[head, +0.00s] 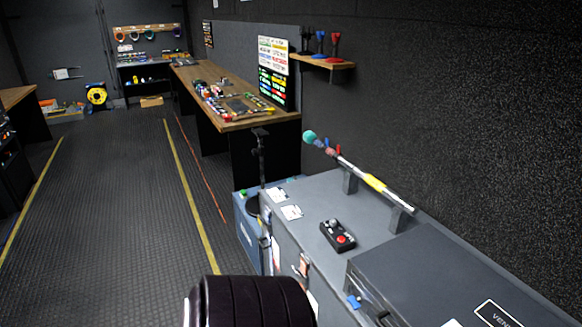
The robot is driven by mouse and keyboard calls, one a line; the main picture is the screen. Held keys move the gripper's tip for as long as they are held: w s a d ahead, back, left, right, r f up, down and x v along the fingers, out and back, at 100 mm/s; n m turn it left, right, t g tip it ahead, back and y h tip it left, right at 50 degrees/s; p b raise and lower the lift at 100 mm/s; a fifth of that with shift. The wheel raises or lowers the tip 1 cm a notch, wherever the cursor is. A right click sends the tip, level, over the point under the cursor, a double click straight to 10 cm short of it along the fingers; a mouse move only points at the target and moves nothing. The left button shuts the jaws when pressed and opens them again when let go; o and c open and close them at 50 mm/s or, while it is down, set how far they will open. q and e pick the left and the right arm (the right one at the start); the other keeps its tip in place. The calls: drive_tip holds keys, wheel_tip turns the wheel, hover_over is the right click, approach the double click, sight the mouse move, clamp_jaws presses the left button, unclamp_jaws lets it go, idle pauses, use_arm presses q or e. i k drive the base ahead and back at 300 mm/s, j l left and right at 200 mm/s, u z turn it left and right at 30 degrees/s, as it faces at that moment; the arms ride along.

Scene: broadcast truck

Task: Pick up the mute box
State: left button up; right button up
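A small black box with a red button and a grey knob, which looks like the mute box (338,236), sits on the grey top of a cabinet (312,196) at the right of the head view. It lies flat and nothing touches it from above. Neither of my grippers is in view.
A boom pole with a yellow grip (374,183) rests on brackets behind the box. A dark raised case (440,275) stands to its right. Printed cards (291,212) lie to its left. A long wooden workbench (225,92) runs along the wall. Open floor (110,220) lies left.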

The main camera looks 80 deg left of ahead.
sight(332, 235)
drive_tip(key=u, duration=2)
drive_tip(key=j+z, duration=0.25)
drive_tip(key=z, duration=0.15)
drive_tip(key=i+j+z, duration=0.1)
drive_tip(key=j+z, duration=0.45)
drive_tip(key=z, duration=0.25)
